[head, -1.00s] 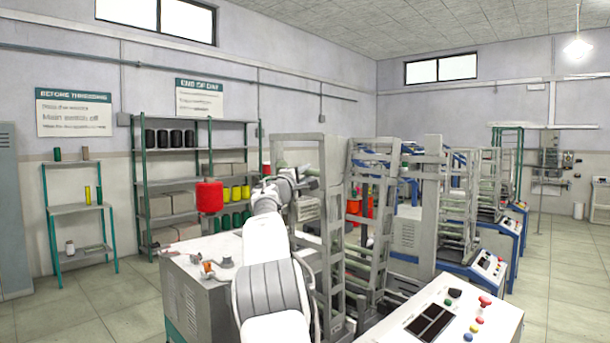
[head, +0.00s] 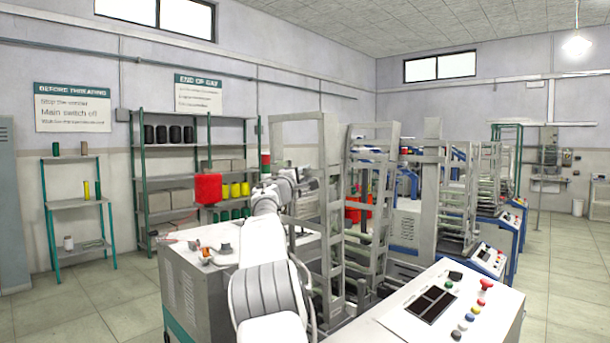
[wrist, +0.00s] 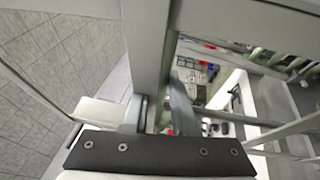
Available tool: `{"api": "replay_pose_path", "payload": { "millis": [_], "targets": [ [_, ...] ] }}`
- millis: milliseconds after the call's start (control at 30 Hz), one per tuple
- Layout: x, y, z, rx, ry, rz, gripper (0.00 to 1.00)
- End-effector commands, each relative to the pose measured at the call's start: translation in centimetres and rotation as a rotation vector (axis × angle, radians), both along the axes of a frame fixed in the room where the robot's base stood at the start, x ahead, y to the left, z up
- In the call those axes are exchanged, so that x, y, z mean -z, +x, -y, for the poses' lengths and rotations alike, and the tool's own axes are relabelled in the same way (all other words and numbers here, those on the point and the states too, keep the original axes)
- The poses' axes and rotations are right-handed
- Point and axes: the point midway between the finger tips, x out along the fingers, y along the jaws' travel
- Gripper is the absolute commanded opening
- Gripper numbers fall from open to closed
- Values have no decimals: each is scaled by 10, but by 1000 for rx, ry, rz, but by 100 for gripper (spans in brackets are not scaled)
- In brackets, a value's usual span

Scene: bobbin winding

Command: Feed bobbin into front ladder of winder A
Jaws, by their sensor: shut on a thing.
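Winder A, with its pale grey upright ladder frame (head: 331,200), stands in the middle of the head view. My gripper (wrist: 162,110) is up beside this frame; in the head view its end is small and partly lost against the grey bars. In the wrist view its two fingers straddle a narrow greenish-grey thing, which I take to be the bobbin (wrist: 165,85). Its shape and ends are mostly hidden. A broad grey post (wrist: 147,40) rises just beyond the fingers; I cannot tell whether the held thing touches it.
A control panel (head: 432,308) with coloured buttons is at the front right. A grey cabinet (head: 180,270) stands left of my arm. A shelf rack (head: 172,182) with coloured spools is behind. Frame bars crowd the gripper closely; open floor (head: 90,310) lies at the left.

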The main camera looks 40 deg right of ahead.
Motion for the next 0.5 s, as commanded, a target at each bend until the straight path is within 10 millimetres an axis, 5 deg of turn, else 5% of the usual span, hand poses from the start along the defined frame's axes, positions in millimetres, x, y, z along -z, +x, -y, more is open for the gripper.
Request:
{"api": "replay_pose_path", "payload": {
  "millis": [400, 433, 500],
  "targets": [
    [-1, 0, 0, 0, -1, 0, 0],
    [-1, 0, 0, 0, -1, 0, 31],
    [-1, 0, 0, 0, -1, 0, 43]
  ]
}}
